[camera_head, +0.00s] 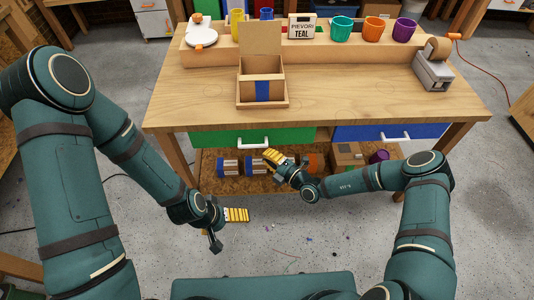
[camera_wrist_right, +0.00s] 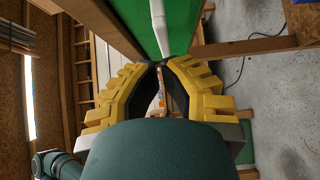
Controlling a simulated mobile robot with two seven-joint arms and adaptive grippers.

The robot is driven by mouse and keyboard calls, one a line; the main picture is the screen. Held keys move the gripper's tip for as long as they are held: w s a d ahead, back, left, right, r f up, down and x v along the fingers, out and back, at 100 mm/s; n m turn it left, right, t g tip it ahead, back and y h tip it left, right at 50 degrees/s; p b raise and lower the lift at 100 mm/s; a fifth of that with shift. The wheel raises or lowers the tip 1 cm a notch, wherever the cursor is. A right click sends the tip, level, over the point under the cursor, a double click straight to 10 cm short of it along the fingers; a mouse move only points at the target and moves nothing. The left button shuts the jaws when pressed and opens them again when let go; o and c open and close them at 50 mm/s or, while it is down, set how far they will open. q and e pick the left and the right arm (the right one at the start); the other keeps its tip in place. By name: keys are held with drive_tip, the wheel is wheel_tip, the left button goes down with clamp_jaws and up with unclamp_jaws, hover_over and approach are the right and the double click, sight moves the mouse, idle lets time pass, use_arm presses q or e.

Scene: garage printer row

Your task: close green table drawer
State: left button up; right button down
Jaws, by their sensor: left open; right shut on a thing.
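The green drawer (camera_head: 218,139) is under the left half of the wooden table, with a white handle (camera_head: 253,144) on its front. Its front hangs slightly lower in the head view than the blue drawer's; I cannot tell exactly how far out it stands. My right gripper (camera_head: 268,154) is at the handle's right end. In the right wrist view its yellow fingers (camera_wrist_right: 159,68) close together at the end of the white handle (camera_wrist_right: 161,28), below the green front (camera_wrist_right: 181,18); the exact contact is hidden. My left gripper (camera_head: 228,224) is open and empty, in front of the table.
The blue drawer (camera_head: 367,132) is right of the green one. A low shelf (camera_head: 209,178) below holds rolls and a box (camera_head: 346,155). On the tabletop (camera_head: 190,106) stand a cardboard bin (camera_head: 262,66), cups and a tape dispenser (camera_head: 433,72).

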use_arm(q)
drive_tip(key=shift+s+a+r+p, duration=0.1)
drive_tip(key=shift+s+r+p, duration=0.2)
drive_tip(key=shift+r+p, duration=0.15)
drive_tip(key=shift+s+a+r+p, duration=0.1)
drive_tip(key=shift+s+r+p, duration=0.2)
drive_tip(key=shift+r, duration=0.2)
use_arm(e)
drive_tip(key=v, duration=1.1)
drive_tip(key=shift+s+a, duration=0.35)
drive_tip(key=shift+a, duration=0.05)
drive_tip(key=shift+r, duration=0.1)
drive_tip(key=s+a+n+g+h, duration=0.1)
drive_tip(key=s+a+n+g, duration=0.2)
drive_tip(key=s+n+g, duration=0.65)
drive_tip(key=s+a+n+g, duration=0.45)
drive_tip(key=s+n, duration=0.25)
drive_tip(key=n, duration=0.5)
drive_tip(key=s+d+n+g+h, duration=0.1)
drive_tip(key=s+d+n+h, duration=0.35)
drive_tip(key=n, duration=0.75)
drive_tip(key=w+d+r+n+t+h, duration=0.2)
drive_tip(key=w+r+n+t+h, duration=0.1)
drive_tip(key=n, duration=0.6)
drive_tip(key=shift+w+d+r+n+t, duration=0.2)
drive_tip(key=shift+w+r+n+t, duration=0.2)
drive_tip(key=shift+w, duration=0.25)
